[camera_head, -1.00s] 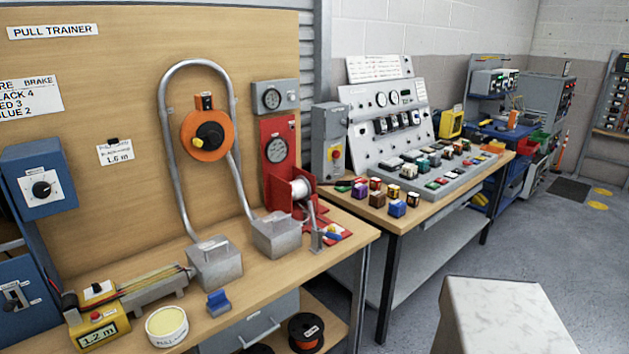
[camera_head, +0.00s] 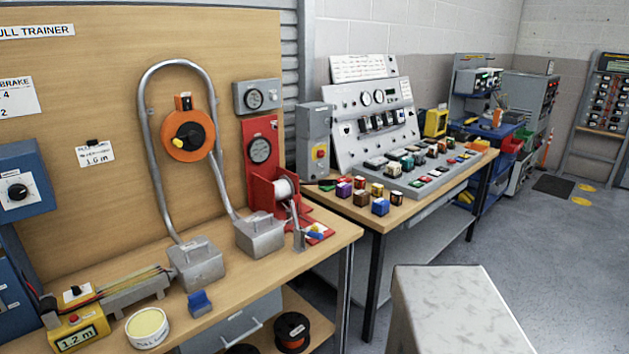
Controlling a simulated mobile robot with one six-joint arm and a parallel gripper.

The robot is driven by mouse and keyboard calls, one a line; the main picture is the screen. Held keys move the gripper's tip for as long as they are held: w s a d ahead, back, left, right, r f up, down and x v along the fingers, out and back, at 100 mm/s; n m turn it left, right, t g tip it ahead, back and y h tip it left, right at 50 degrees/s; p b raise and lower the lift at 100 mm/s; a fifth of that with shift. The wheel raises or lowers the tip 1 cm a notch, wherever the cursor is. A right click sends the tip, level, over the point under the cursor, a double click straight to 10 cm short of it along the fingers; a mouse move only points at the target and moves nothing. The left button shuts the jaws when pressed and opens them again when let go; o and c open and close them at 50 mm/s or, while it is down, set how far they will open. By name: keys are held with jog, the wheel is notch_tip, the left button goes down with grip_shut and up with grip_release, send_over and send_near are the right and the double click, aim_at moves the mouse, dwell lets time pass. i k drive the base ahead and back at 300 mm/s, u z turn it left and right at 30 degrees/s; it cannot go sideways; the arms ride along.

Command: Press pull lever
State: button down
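The pull trainer's red winch unit (camera_head: 261,177) stands at the right end of the wooden bench, with a white spool (camera_head: 284,188) on it. An orange reel (camera_head: 188,135) is mounted on the backboard inside a bent grey conduit. My gripper is not in view.
The bench (camera_head: 325,239) holds two grey boxes, a yellow 1.2 m counter (camera_head: 78,331), a round tub (camera_head: 147,327) and a blue block (camera_head: 199,303). A second bench with a control console (camera_head: 380,120) stands behind. A pale block-shaped surface (camera_head: 455,305) fills the lower right. Floor is open at right.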

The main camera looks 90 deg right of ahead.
aim_at(320, 182)
jog(key=u, duration=0.1)
jog(key=k, duration=1.1)
jog(key=z, duration=0.65)
